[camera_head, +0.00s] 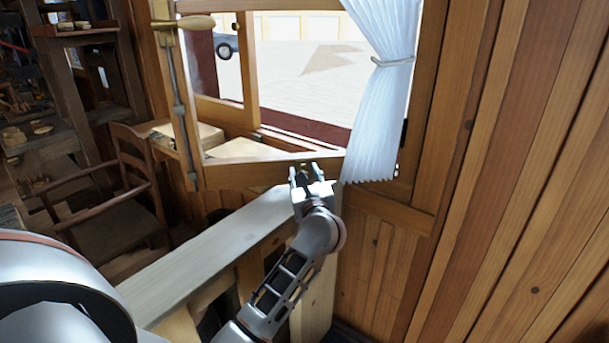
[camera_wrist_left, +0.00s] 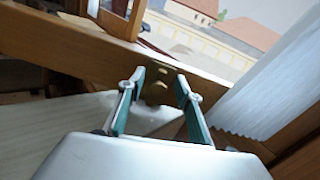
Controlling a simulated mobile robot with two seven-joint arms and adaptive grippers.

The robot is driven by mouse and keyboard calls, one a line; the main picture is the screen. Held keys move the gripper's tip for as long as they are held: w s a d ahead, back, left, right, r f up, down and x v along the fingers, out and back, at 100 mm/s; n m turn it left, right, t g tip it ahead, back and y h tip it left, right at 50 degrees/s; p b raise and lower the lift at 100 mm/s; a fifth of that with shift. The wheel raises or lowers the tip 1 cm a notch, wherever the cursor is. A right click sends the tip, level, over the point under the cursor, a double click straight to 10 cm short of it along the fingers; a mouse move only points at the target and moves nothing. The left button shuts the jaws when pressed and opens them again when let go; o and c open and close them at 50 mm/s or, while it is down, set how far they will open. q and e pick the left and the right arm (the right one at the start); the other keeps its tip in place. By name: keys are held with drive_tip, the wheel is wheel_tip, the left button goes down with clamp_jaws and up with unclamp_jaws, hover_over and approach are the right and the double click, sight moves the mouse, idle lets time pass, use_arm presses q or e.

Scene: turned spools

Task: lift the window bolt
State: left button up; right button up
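A small brass knob (camera_wrist_left: 156,92), which looks like the window bolt, sits on the bottom rail (camera_wrist_left: 75,48) of the open wooden casement in the left wrist view. My left gripper (camera_wrist_left: 160,78) is open, with its two fingers apart on either side of the knob. I see no clear contact. In the head view my left gripper (camera_head: 305,172) is at the casement's bottom rail (camera_head: 245,172), and its fingers hide the knob there. My right gripper is in neither view.
A pale bench top (camera_head: 205,260) lies below the window. A white curtain (camera_head: 383,105) hangs close to the gripper's right. A brass handle (camera_head: 185,22) and rod are on the casement's left stile. A wooden chair (camera_head: 110,205) stands at left; a plank wall (camera_head: 500,200) fills the right.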

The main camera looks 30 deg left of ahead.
use_arm(q)
drive_tip(key=shift+f, duration=0.1)
drive_tip(key=v, duration=1.2)
drive_tip(key=s+d+f+m+t+h, duration=0.4)
drive_tip(key=d+m+h, duration=0.2)
drive_tip(key=m, duration=1)
drive_tip(key=s+d+f+m+t+h, duration=0.45)
drive_tip(key=d+m+h, duration=0.2)
drive_tip(key=m, duration=0.95)
drive_tip(key=s+f+m+g, duration=0.3)
drive_tip(key=s+f+m, duration=0.2)
drive_tip(key=f, duration=0.4)
drive_tip(key=s+d+f+m+g+h, duration=0.1)
drive_tip(key=s+f+m+g, duration=0.3)
drive_tip(key=f, duration=0.5)
drive_tip(key=s+d+f+m+g+h, duration=0.1)
drive_tip(key=s+f+m+g, duration=0.3)
drive_tip(key=s+f+m, duration=0.3)
wheel_tip(320, 180, down, 3)
drive_tip(key=m, duration=0.2)
drive_tip(key=shift+s+d+m, duration=0.25)
drive_tip(key=shift+s+m, duration=0.05)
drive_tip(key=shift+s, duration=0.1)
